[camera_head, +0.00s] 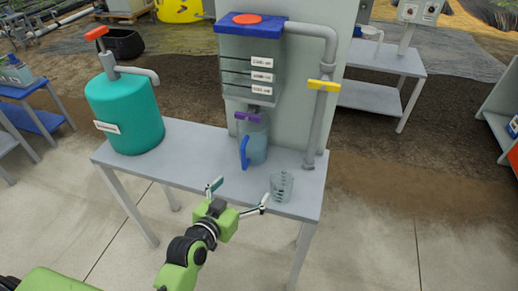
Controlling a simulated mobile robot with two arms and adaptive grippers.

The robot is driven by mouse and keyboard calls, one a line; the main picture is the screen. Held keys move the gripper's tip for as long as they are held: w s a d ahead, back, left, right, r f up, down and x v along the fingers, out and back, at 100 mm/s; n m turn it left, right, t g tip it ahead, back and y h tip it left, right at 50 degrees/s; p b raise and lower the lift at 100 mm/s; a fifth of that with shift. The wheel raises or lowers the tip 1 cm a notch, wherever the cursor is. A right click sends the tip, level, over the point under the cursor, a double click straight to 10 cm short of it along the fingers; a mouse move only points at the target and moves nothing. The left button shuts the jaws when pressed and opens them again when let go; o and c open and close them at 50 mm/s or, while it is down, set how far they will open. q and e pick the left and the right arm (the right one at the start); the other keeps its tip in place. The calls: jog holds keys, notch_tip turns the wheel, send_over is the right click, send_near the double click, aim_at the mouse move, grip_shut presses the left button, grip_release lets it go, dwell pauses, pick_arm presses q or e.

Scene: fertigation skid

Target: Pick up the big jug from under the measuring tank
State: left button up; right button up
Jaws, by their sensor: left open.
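The big jug (257,146) is a translucent blue-grey vessel with a blue handle on its left side. It stands upright on the grey table, under the measuring tank (236,66). The tank is a clear box with several white labels, a blue lid and an orange cap. A purple valve handle (247,117) sits at the tank's outlet, just over the jug. My left gripper (239,196) is open and empty, in front of the jug and apart from it in the picture. My right gripper is not in view.
A small clear measuring beaker (281,186) stands near the table's (196,153) front right, close to my left gripper's right finger. A grey pipe with a yellow valve (321,86) drops to the right.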

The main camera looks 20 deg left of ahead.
aim_at(251, 127)
pick_arm(q)
jog(key=w+a+r+n+t+y, duration=0.1)
jog(key=w+a+r+t+y, duration=0.2)
jog(key=r, duration=0.5)
jog(key=shift+n+t+h, duration=0.3)
jog(key=shift+t+h, duration=0.1)
jog(key=shift+h, duration=0.1)
jog(key=w, duration=0.8)
jog(key=shift+w, duration=0.1)
jog(key=w+d, duration=0.1)
jog(key=w, duration=0.5)
jog(key=shift+w+f+p, duration=0.15)
jog(key=shift+f+p, duration=0.05)
jog(key=shift+p, duration=0.2)
jog(key=c, duration=2.1)
jog(key=shift+r, duration=0.2)
jog(key=shift+c, duration=0.6)
jog(key=shift+r, duration=0.15)
